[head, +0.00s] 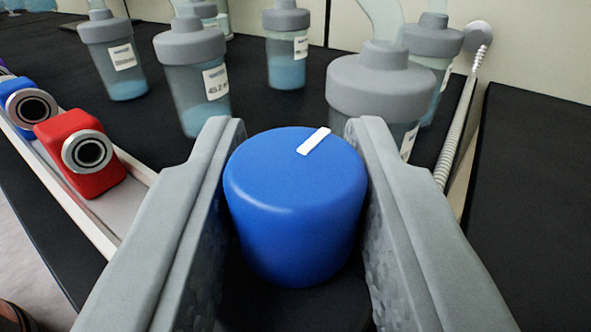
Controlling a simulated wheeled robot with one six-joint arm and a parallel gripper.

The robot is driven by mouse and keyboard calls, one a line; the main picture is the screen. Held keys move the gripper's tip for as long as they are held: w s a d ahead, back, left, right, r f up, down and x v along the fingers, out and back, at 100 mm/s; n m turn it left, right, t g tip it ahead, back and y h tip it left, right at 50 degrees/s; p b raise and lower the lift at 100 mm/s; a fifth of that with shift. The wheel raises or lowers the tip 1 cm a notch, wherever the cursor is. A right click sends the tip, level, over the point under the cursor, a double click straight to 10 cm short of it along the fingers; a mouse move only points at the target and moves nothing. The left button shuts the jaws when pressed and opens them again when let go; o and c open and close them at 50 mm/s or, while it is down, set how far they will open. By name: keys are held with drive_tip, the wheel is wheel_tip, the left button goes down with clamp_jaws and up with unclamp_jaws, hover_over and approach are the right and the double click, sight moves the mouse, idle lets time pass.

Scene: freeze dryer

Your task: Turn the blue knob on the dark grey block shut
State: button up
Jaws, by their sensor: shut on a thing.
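The blue knob (290,215) is a round blue cap with a white line on its top, in the lower middle of the head view. The white line lies near the knob's far edge and slants up to the right. My gripper (295,165) has one grey finger on each side of the knob and is shut on it. Below the knob a dark surface (300,305) shows between the fingers. It may be the dark grey block, but most of it is hidden by the knob and fingers.
Several grey-capped bottles with blue liquid stand behind the knob; the nearest (385,95) is just past the right finger. A red block (82,155) and a blue block (28,103) sit in a pale tray (95,228) at left. A ribbed hose (460,120) runs at right.

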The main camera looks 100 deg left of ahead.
drive_tip(key=shift+r, duration=0.15)
drive_tip(key=o, duration=0.9)
drive_tip(key=shift+o, duration=0.2)
drive_tip(key=v, duration=1.7)
drive_tip(key=shift+w+d, duration=0.2)
